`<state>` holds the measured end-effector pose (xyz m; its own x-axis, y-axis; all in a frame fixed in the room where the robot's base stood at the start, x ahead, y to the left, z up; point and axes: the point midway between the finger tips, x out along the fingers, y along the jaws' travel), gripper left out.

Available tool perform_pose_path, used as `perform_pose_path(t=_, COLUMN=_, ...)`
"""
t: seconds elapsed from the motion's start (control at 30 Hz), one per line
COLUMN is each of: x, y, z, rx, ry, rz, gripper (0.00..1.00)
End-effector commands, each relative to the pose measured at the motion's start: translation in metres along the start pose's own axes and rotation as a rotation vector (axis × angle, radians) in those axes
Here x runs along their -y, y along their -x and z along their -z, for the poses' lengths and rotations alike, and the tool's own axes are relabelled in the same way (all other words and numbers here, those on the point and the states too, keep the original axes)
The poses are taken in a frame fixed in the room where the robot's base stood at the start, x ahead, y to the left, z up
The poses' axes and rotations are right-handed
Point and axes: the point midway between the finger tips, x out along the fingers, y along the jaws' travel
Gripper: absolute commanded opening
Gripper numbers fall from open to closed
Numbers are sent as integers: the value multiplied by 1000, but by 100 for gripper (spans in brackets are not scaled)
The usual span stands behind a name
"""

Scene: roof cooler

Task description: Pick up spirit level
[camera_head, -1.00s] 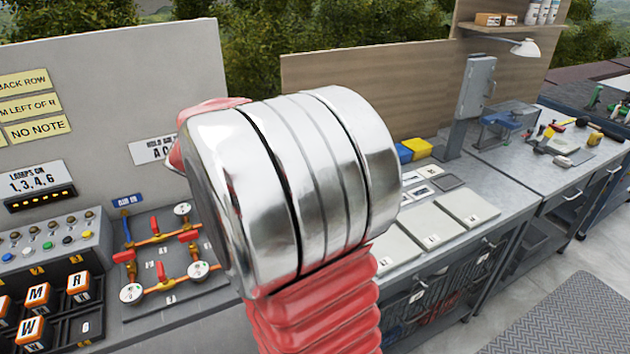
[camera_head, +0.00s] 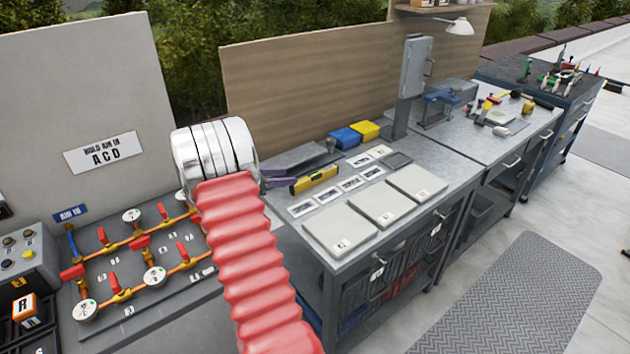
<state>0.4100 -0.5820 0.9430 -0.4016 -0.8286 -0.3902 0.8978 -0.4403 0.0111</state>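A yellow and black spirit level (camera_head: 314,179) lies at a slant near the back left of the grey bench, behind a row of small labelled cards. Dark purplish parts that look like my gripper (camera_head: 278,180) show just left of it, close to its left end. My arm's silver joint and red ribbed sleeve hide most of the gripper. I cannot tell whether its fingers are apart or closed, or whether they touch the level.
Blue and yellow boxes (camera_head: 356,136) stand behind the cards. Pale square panels (camera_head: 384,202) lie along the bench front. A grey upright cabinet (camera_head: 415,75) stands at the right. A valve panel (camera_head: 140,265) with red handles is at the left.

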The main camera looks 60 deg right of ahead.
Motion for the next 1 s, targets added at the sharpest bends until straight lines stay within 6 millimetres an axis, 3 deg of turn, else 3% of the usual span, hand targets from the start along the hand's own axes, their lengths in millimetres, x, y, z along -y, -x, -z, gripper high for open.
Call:
perform_pose_path(t=0.47, x=-1, y=-9, z=0, rx=9, ry=13, rz=2, gripper=39)
perform_pose_path(t=1.0, x=0, y=-83, z=-1, rx=9, ry=11, rz=5, gripper=39)
